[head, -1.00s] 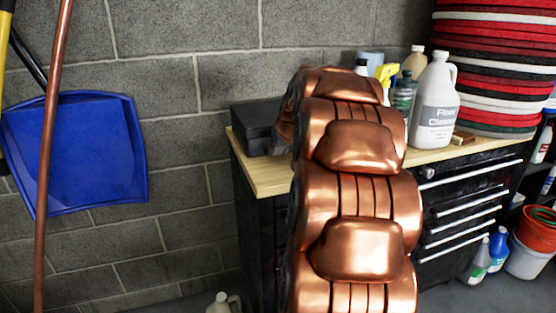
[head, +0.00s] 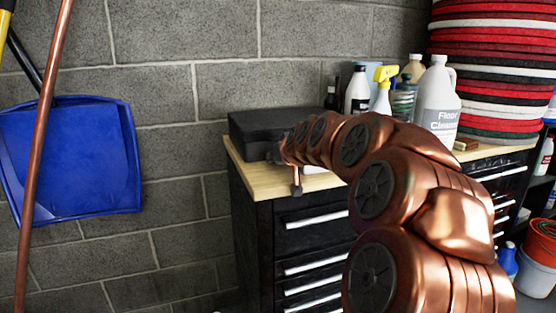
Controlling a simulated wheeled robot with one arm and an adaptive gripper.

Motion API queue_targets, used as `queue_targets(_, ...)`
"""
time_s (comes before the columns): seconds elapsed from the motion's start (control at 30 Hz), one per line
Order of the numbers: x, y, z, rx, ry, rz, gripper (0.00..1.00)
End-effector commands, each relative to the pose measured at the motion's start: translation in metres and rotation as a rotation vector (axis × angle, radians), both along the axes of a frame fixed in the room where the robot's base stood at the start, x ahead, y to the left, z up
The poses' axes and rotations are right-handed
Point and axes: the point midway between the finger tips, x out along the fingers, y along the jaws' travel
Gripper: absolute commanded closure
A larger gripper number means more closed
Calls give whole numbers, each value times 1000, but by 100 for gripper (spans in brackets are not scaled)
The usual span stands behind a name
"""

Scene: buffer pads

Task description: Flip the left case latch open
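A black case (head: 258,132) lies closed on the left end of the wooden bench top. Its latches cannot be made out; my arm covers the right part of its front. My copper arm reaches from the lower right to the case. My gripper (head: 287,168) is at the far end of the arm, small and partly hidden by it, close to the front of the case. A thin copper part with a dark tip hangs there over the bench's front edge. Whether the gripper touches the case, or is open or shut, cannot be told.
The wooden bench top (head: 258,182) sits on a black drawer cabinet (head: 290,216). A spray bottle (head: 382,92) and a floor cleaner jug (head: 438,100) stand behind my arm. Stacked red, black and white pads (head: 495,70) rise at right. A blue dustpan (head: 75,155) hangs at left.

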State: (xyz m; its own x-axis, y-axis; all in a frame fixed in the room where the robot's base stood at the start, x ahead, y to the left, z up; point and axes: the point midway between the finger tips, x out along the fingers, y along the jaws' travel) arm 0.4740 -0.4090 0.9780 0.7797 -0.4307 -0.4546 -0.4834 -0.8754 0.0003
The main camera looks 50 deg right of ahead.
Motion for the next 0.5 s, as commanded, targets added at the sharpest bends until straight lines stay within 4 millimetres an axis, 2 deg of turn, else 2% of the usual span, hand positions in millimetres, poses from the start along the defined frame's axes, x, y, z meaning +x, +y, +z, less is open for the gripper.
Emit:
queue_targets(0.03, 1, 3, -6, 9, 9, 7, 100)
queue_targets(0.27, 2, 3, -6, 10, 9, 8, 100)
queue_targets(0.3, 2, 3, -6, 10, 9, 8, 61)
queue_targets(0.37, 1, 3, -5, 9, 9, 7, 55)
queue_targets(0.5, 1, 2, -3, 6, 6, 3, 54)
